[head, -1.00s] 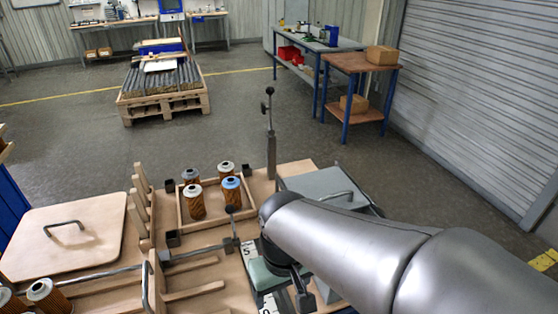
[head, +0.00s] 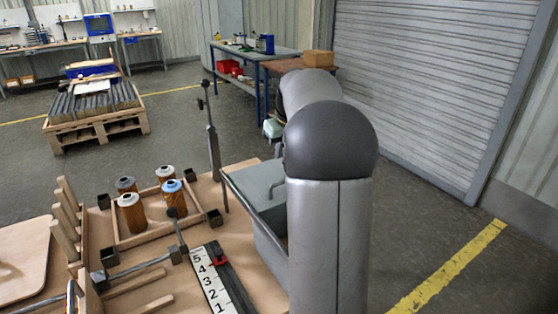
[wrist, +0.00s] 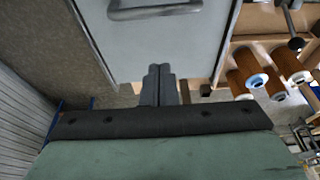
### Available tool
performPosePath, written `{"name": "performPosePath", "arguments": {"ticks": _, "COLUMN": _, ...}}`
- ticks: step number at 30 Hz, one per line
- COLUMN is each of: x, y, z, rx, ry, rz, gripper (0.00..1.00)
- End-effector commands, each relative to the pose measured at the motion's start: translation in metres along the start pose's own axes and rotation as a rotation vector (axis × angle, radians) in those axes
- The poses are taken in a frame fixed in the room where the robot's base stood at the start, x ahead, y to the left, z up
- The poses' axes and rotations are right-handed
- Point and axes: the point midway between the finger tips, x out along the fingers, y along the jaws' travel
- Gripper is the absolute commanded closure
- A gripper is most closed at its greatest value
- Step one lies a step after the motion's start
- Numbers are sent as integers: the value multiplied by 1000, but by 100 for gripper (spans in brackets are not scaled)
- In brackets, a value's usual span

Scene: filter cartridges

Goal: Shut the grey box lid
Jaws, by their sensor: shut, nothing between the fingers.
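The grey box lid (head: 250,182) is a flat grey panel with a bar handle (head: 276,186), on the grey box (head: 268,240) at the board's right side. My arm hides its right part, and I cannot tell how far it stands open. In the wrist view the lid (wrist: 160,50) fills the upper middle, its handle at the top edge. My gripper (wrist: 160,70) is shut and empty, its fingertips overlapping the lid's lower edge in that view; contact is unclear. In the head view only its green body (head: 272,128) shows, beyond the lid; the fingers are not clear.
An upright metal post (head: 212,140) stands just left of the lid. A wooden tray (head: 130,242) with several filter cartridges lies further left. A numbered strip (head: 210,278) with a red marker lies in front. Open floor lies behind the board.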

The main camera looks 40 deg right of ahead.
Motion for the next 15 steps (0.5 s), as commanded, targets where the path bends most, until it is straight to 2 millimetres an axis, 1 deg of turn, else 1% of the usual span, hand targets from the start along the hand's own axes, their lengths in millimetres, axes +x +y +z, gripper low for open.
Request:
{"name": "performPosePath", "arguments": {"ticks": 1, "x": 10, "y": -1, "z": 1, "rx": 0, "ry": -4, "rz": -3, "gripper": 100}}
{"name": "performPosePath", "arguments": {"ticks": 12, "x": 88, "y": -2, "z": 1, "rx": 0, "ry": -4, "rz": -2, "gripper": 100}}
{"name": "performPosePath", "arguments": {"ticks": 13, "x": 79, "y": -1, "z": 6, "rx": 2, "ry": 1, "rz": 2, "gripper": 100}}
{"name": "performPosePath", "arguments": {"ticks": 15, "x": 72, "y": -1, "z": 17, "rx": 3, "ry": 0, "rz": 2, "gripper": 100}}
